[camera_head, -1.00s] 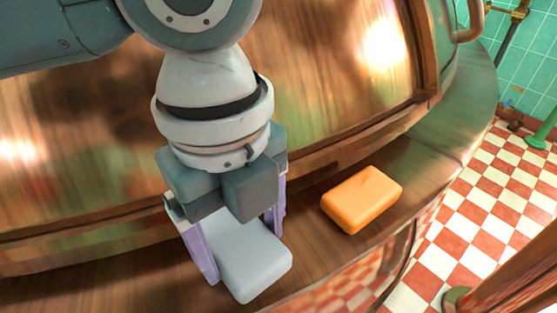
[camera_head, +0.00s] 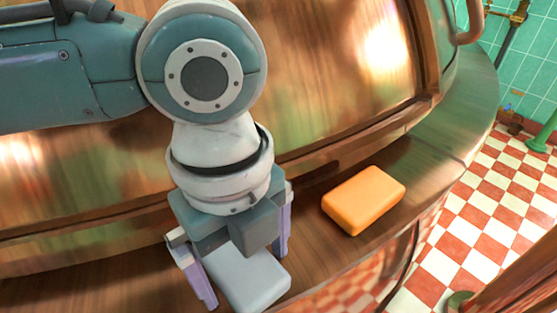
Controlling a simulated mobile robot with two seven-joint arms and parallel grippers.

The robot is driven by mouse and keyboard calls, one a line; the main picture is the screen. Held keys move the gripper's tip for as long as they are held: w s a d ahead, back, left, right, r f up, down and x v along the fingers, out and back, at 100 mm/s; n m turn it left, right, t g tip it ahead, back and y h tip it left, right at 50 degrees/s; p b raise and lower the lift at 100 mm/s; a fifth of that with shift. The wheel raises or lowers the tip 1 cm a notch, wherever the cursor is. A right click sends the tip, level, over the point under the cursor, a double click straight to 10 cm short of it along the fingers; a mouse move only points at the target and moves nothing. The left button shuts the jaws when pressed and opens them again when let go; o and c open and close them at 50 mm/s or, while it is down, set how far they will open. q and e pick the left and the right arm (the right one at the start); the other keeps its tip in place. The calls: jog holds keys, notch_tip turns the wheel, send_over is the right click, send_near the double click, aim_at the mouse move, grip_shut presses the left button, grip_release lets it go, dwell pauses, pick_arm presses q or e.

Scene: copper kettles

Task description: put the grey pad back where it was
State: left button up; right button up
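The grey pad (camera_head: 252,282) is a pale, rounded block low in the middle of the head view, at the wooden ledge. My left gripper (camera_head: 238,258) is above it, pointing down, with one lilac finger on each side. The fingers are spread wide, with a gap visible between the left finger and the pad. The gripper body hides the back part of the pad. The pad looks flat on the ledge, but its underside is hidden. My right gripper is not in view.
An orange pad (camera_head: 363,200) lies on the curved wooden ledge (camera_head: 425,150), right of my gripper. A big copper kettle (camera_head: 330,70) rises behind the ledge. Beyond the ledge's edge at the right is a red and white checked floor (camera_head: 485,215).

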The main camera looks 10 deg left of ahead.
aim_at(243, 264)
pick_arm(q)
notch_tip(243, 264, up, 12)
jog(key=p, duration=0.4)
jog(key=s+d+f+n+t+h, duration=0.2)
jog(key=s+d+f+n+h, duration=0.25)
jog(key=n, duration=0.55)
jog(key=s+a+n+y, duration=0.1)
jog(key=s+a+n, duration=0.1)
jog(key=a+n, duration=0.2)
jog(key=s+a+f+n+t+y, duration=0.1)
jog(key=s+a+n+y, duration=0.1)
jog(key=a+n, duration=0.3)
jog(key=s+a+f+n+y, duration=0.1)
jog(key=s+a+n, duration=0.2)
jog(key=a, duration=0.3)
jog(key=shift+f+n+t+y, duration=0.1)
jog(key=shift+n+t+y, duration=0.3)
jog(key=shift+n, duration=0.5)
notch_tip(243, 264, up, 59)
jog(key=p, duration=5.8)
jog(key=shift+p, duration=0.4)
jog(key=shift+w+d, duration=0.1)
